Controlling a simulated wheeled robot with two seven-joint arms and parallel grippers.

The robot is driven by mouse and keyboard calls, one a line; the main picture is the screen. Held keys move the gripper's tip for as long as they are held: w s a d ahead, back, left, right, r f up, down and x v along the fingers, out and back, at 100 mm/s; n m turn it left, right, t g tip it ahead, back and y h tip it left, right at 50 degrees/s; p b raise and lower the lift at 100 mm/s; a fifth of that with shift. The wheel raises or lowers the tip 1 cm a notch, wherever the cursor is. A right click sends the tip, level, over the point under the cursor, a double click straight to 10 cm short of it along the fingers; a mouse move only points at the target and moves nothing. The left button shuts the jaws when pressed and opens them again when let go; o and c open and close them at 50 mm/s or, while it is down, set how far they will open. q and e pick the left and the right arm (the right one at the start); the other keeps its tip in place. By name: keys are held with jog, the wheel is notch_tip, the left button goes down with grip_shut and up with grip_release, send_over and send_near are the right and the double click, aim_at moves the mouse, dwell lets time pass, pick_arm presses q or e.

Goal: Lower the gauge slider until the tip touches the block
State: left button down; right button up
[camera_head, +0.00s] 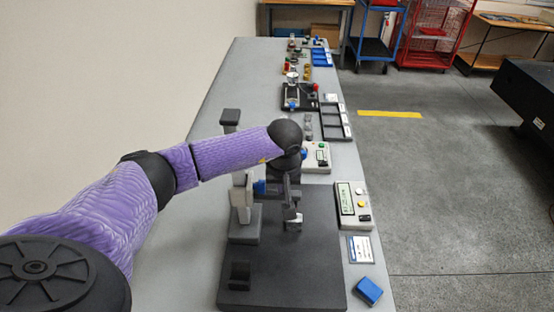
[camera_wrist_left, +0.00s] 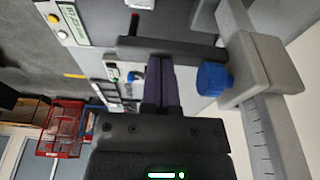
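The gauge stand has a grey upright column (camera_head: 231,120). Its pale slider (camera_head: 240,190) carries a blue knob (camera_head: 260,187) and a dark sideways arm. In the left wrist view, the slider (camera_wrist_left: 262,72), knob (camera_wrist_left: 213,79) and dark arm (camera_wrist_left: 190,50) show close up. A thin stylus with a red mark (camera_wrist_left: 134,24) is beside the arm. A small pale block (camera_head: 293,219) stands under the arm's end; contact with the tip cannot be made out. My left gripper (camera_wrist_left: 160,62) has its purple fingers together, at the arm, with nothing visible between them. My right gripper is out of view.
Right are a display box (camera_head: 353,205), a card (camera_head: 360,249) and a blue block (camera_head: 369,291). Other devices fill the bench's far end.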

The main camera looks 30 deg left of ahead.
aim_at(283, 198)
pick_arm(q)
jog(key=shift+f+b, duration=0.3)
jog(key=shift+f, duration=0.2)
jog(key=shift+f+b, duration=0.65)
jog(key=shift+f, duration=0.05)
jog(key=shift+r, duration=0.1)
jog(key=shift+f, duration=0.35)
jog(key=shift+f+b, duration=0.25)
jog(key=shift+b, duration=0.2)
jog(key=shift+f, duration=0.15)
